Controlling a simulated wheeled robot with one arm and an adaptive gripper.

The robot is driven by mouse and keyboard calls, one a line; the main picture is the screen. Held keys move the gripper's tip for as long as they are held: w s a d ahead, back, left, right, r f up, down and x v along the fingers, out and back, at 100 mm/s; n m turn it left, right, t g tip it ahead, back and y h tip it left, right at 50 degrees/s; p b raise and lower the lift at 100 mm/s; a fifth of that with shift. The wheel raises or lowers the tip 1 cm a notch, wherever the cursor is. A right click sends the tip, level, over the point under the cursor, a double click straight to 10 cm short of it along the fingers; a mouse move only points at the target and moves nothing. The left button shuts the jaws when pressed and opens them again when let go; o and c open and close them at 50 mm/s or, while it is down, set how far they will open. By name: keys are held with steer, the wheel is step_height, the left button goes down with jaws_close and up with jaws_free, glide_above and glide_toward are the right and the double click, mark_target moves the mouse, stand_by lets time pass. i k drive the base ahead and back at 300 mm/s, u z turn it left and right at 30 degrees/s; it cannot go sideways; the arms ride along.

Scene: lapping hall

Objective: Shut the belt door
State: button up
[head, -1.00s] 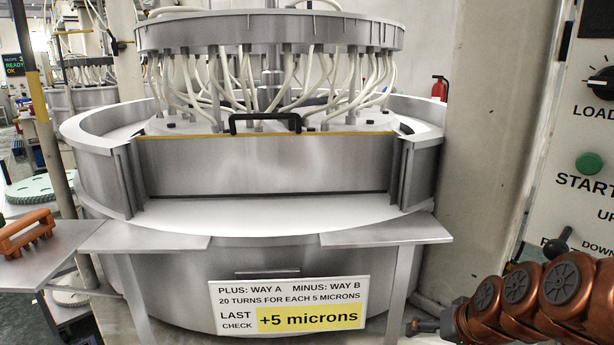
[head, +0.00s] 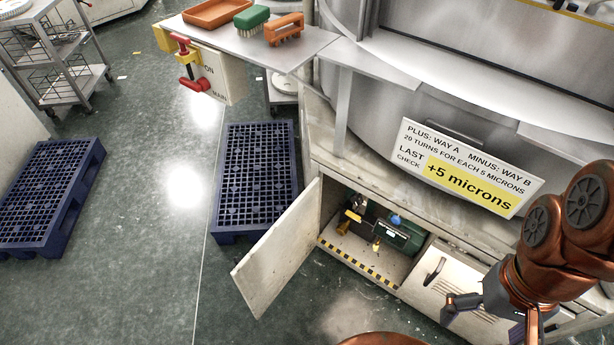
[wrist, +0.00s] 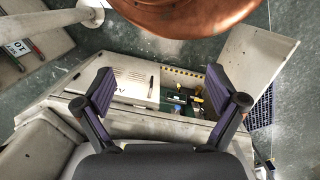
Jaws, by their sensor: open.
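The belt door (head: 277,249) is a pale, scuffed panel standing wide open at the left side of a low cabinet opening. It swings out over the floor. In the wrist view the open door (wrist: 258,60) is at the upper right. Inside the opening are a green motor (head: 400,236) and yellow parts, above a yellow-and-black striped sill (head: 357,264). My gripper (head: 482,318) is at the lower right in the head view, apart from the door and in front of the closed panel. Its two fingers are spread and empty in the wrist view (wrist: 158,82).
A closed panel (head: 437,290) with a black handle is right of the opening. Blue pallets stand left of the door (head: 255,180) and farther left (head: 50,195). A shelf (head: 235,42) with brushes juts out above. The floor (head: 150,290) in front is clear.

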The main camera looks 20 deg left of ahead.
mark_target(261, 275)
steer(key=z, duration=2.7)
steer(key=k, duration=2.3)
steer(key=u, duration=3.15)
steer(key=k, duration=0.5)
steer(key=u, duration=0.05)
